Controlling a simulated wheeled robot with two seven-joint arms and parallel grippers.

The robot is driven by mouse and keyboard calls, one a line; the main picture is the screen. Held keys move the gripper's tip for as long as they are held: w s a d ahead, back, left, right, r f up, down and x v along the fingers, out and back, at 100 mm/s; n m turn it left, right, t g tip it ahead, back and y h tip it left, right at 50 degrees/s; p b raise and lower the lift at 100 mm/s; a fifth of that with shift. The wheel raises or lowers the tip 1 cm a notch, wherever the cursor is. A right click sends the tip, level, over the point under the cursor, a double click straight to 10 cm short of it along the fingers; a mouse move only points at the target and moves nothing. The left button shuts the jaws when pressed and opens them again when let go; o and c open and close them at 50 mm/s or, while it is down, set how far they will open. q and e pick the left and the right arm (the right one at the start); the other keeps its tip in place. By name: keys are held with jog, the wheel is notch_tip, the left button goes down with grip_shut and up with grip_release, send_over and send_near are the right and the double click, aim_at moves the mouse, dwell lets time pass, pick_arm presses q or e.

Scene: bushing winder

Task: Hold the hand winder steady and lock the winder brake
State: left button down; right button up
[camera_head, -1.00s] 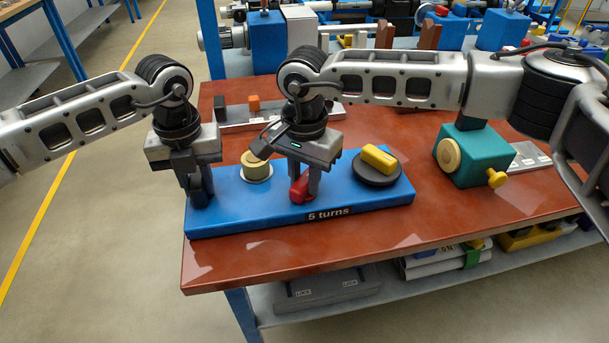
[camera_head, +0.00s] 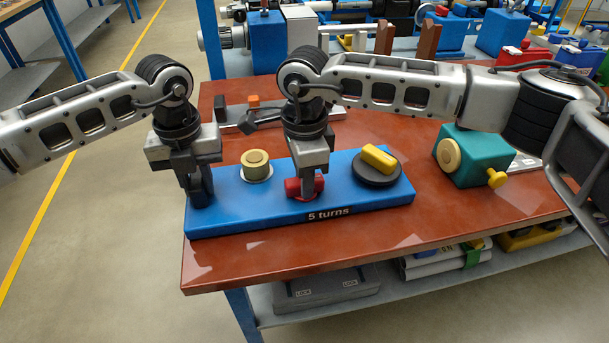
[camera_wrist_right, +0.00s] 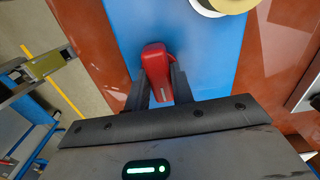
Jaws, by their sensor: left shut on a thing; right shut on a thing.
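The hand winder is a blue base (camera_head: 240,212) labelled "5 turns" on the red-brown table. It carries a tan spool (camera_head: 256,164) and a black disc with a yellow crank handle (camera_head: 379,157). My left gripper (camera_head: 199,196) is shut at the left end of the base, on a dark part mostly hidden by its fingers. My right gripper (camera_head: 307,194) is shut on the red brake lever (camera_head: 293,188), which lies crosswise to the base's length or nearly along it; the angle is partly hidden. In the right wrist view, the red lever (camera_wrist_right: 156,70) sits between the fingers.
A teal box (camera_head: 482,158) with yellow knobs stands right of the winder. A grey rack (camera_head: 235,118) with small blocks lies behind it, partly hidden by my right arm. The table's front strip (camera_head: 330,250) is clear.

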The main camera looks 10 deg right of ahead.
jog(key=shift+m, duration=0.4)
jog(key=o, duration=1)
jog(key=shift+r, duration=0.15)
notch_tip(320, 180, up, 12)
jog(key=shift+f, duration=0.1)
pick_arm(q)
jog(key=c, duration=1.1)
grip_release()
jog(key=shift+r, duration=0.15)
